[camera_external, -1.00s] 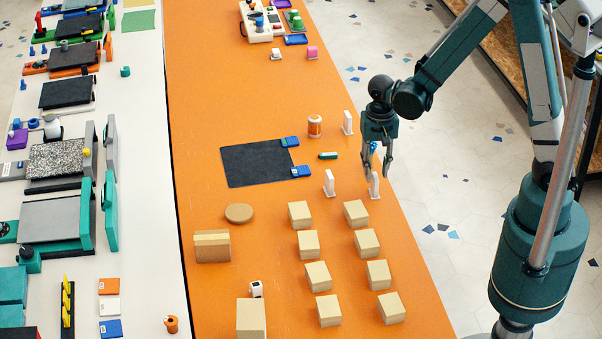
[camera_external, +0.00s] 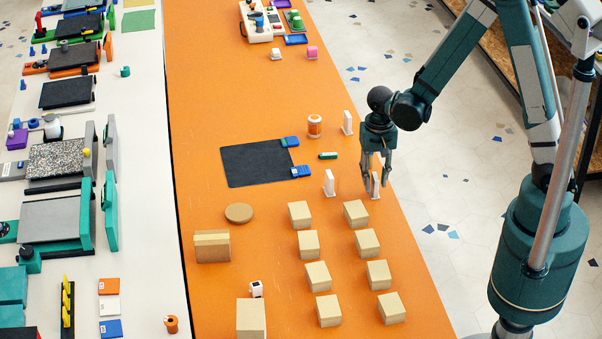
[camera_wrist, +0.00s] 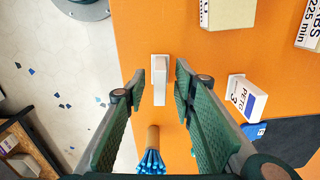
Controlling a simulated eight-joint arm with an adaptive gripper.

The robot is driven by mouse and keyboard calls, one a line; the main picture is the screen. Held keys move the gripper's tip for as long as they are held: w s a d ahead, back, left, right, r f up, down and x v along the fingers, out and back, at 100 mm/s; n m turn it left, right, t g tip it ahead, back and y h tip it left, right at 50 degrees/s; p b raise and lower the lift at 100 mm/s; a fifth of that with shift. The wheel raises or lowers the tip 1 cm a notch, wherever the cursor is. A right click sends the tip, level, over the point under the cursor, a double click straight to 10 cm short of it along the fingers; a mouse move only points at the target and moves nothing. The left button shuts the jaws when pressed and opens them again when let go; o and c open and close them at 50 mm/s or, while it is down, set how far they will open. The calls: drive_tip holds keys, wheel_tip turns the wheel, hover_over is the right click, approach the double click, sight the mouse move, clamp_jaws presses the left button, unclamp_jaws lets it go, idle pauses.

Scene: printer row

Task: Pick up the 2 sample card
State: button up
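Three white upright cards stand on the orange table: one (camera_external: 348,122) farther back, one (camera_external: 329,183) in the middle, one (camera_external: 376,188) near the right edge. My gripper (camera_external: 374,180) is over the right-edge card, pointing down. In the wrist view my gripper (camera_wrist: 160,84) is open, with this card (camera_wrist: 160,72) between its fingers and gaps on both sides. Its number is not visible. Another card (camera_wrist: 245,96) to the right in the wrist view reads "PETG 3". No "2" is readable.
Several cardboard boxes (camera_external: 308,244) stand in front of the cards. A black mat (camera_external: 255,164) with blue tabs lies to the left. The table's right edge is near.

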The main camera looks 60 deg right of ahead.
sight(375, 176)
clamp_jaws()
drive_tip(key=shift+r, duration=0.1)
drive_tip(key=shift+r+p, duration=0.75)
drive_tip(key=shift+r, duration=4.15)
